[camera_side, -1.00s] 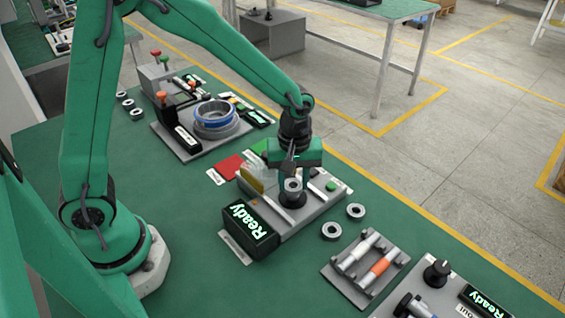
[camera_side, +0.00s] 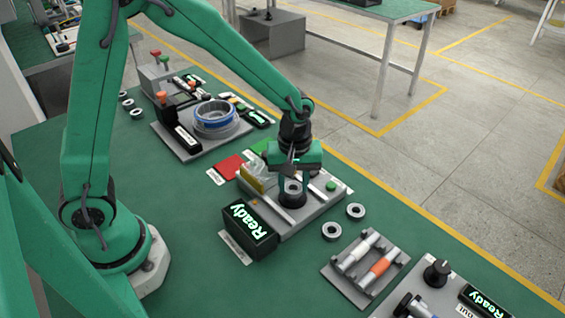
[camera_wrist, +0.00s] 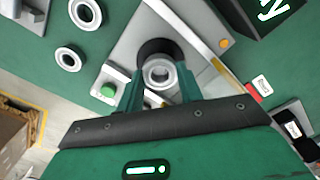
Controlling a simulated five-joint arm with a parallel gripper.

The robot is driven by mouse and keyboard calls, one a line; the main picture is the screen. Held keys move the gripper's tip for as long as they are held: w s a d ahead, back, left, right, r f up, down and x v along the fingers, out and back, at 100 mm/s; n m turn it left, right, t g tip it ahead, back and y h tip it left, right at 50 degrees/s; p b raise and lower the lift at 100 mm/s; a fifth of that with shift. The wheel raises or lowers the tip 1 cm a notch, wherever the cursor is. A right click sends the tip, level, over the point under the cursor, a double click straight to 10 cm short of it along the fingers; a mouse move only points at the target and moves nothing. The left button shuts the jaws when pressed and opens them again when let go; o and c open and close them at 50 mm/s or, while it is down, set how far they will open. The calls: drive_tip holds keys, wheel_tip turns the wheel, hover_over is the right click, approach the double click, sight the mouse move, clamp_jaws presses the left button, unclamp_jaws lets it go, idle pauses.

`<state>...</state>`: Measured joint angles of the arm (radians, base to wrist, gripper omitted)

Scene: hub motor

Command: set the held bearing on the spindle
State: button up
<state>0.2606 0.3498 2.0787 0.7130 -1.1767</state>
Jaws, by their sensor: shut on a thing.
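The held bearing (camera_side: 293,188) is a small pale metal ring between the fingers of my gripper (camera_side: 293,183). In the wrist view the bearing (camera_wrist: 158,76) sits between the two green fingers of my gripper (camera_wrist: 160,88), its hole facing the camera. It is right over the round black spindle base (camera_side: 292,201), which also shows in the wrist view (camera_wrist: 154,48). The spindle itself is mostly hidden by the bearing. I cannot tell whether the bearing rests fully down. The base stands on a grey fixture plate (camera_side: 325,205).
Two loose bearings (camera_side: 332,231) (camera_side: 356,211) lie right of the fixture. A black "Ready" display (camera_side: 251,226) stands at its front left, and a green button (camera_side: 331,186) is on the plate. A tray with rods (camera_side: 365,262) lies farther right.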

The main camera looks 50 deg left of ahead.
drive_tip(key=shift+f, duration=0.5)
idle(0.8)
drive_tip(key=o, duration=1.5)
drive_tip(key=shift+r, duration=0.1)
drive_tip(key=shift+r, duration=3.35)
drive_tip(key=shift+r, duration=0.1)
